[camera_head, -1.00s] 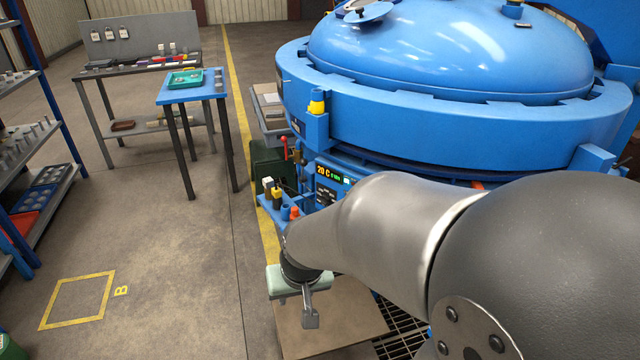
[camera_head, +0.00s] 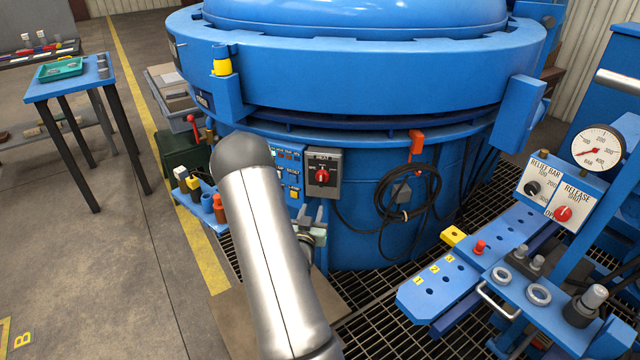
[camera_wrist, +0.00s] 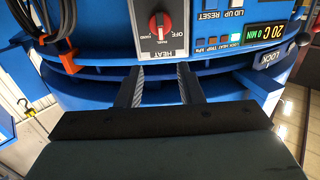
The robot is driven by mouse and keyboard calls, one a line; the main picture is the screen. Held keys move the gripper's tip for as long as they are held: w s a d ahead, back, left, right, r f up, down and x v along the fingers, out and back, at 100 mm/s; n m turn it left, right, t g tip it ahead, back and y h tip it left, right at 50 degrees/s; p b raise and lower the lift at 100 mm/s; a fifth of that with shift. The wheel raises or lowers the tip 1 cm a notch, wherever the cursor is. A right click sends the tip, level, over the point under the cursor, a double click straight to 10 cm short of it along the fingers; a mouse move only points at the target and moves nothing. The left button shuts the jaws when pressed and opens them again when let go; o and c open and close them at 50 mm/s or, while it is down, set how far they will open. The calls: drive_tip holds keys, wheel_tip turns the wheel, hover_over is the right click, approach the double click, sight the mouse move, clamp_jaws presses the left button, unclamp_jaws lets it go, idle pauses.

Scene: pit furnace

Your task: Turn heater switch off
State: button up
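The heater switch is a red rotary knob (camera_head: 321,175) on a grey box labelled HEAT, on the furnace's blue front. The wrist view shows the knob (camera_wrist: 160,23) upside down, with OFF printed beside it; I cannot tell its setting for sure. My gripper (camera_wrist: 160,76) is open and empty, its two dark ridged fingers apart, pointing at the box and short of the knob. In the head view my gripper (camera_head: 318,216) shows partly, just below the switch box, the rest hidden behind my arm.
The control panel (camera_head: 289,172) with display and buttons adjoins the switch, partly behind my arm. A coiled black cable (camera_head: 407,190) and orange handle (camera_head: 416,143) are right of it. A blue stand (camera_head: 470,265) with gauge (camera_head: 598,147) is at right. A small-parts shelf (camera_head: 207,205) is left.

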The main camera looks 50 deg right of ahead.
sight(321, 178)
drive_tip(key=x, duration=1.5)
drive_tip(key=shift+w+d, duration=0.2)
drive_tip(key=shift+d, duration=0.05)
clamp_jaws()
